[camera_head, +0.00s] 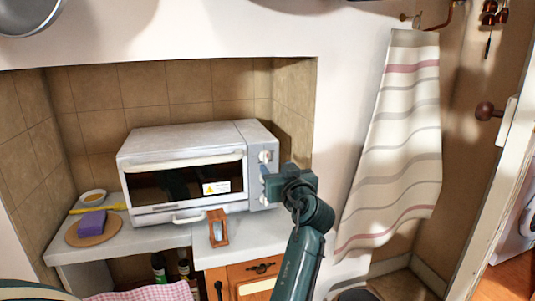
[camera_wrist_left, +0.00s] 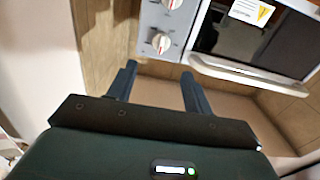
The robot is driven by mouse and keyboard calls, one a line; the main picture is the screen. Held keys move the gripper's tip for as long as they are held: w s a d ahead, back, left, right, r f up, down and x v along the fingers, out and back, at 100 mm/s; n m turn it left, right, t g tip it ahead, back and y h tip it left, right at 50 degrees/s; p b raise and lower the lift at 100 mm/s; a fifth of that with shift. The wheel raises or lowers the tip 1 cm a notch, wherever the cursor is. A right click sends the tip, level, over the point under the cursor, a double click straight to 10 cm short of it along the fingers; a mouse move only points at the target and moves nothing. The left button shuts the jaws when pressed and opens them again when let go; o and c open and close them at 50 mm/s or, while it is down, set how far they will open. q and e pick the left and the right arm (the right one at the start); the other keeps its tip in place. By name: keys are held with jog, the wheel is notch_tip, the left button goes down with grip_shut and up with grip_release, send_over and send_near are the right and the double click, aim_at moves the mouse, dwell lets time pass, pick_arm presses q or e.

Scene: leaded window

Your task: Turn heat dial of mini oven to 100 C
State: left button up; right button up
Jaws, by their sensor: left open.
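The white mini oven (camera_head: 185,140) stands on the counter in the tiled alcove, its glass door closed. Its control panel is on the right side of the front. A dial (camera_head: 264,157) shows high on the panel in the head view. The left wrist view shows one whole dial (camera_wrist_left: 161,42) and part of another (camera_wrist_left: 172,4); their markings are too small to read, and I cannot tell which sets heat. My left gripper (camera_head: 266,183) is in front of the panel. Its open fingers (camera_wrist_left: 158,84) point at the panel, with nothing visible between them. My right gripper is not in view.
A small wooden-framed object (camera_head: 217,228) stands on the counter before the oven. A purple sponge (camera_head: 92,221) on a round board (camera_head: 110,230) and a small bowl (camera_head: 93,196) are at left. A striped towel (camera_head: 395,140) hangs at right. The alcove wall is close right of the oven.

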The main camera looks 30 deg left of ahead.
aim_at(267, 155)
pick_arm(q)
jog(key=p+x, duration=0.1)
jog(key=x, duration=0.6)
jog(key=shift+w+a, duration=0.25)
jog(key=shift+w+a+p, duration=0.3)
jog(key=shift+w+a, duration=0.05)
jog(key=shift+a, duration=0.05)
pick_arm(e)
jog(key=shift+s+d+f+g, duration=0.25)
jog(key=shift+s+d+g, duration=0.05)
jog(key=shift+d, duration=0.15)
pick_arm(q)
jog(key=c, duration=1)
jog(key=shift+o, duration=0.2)
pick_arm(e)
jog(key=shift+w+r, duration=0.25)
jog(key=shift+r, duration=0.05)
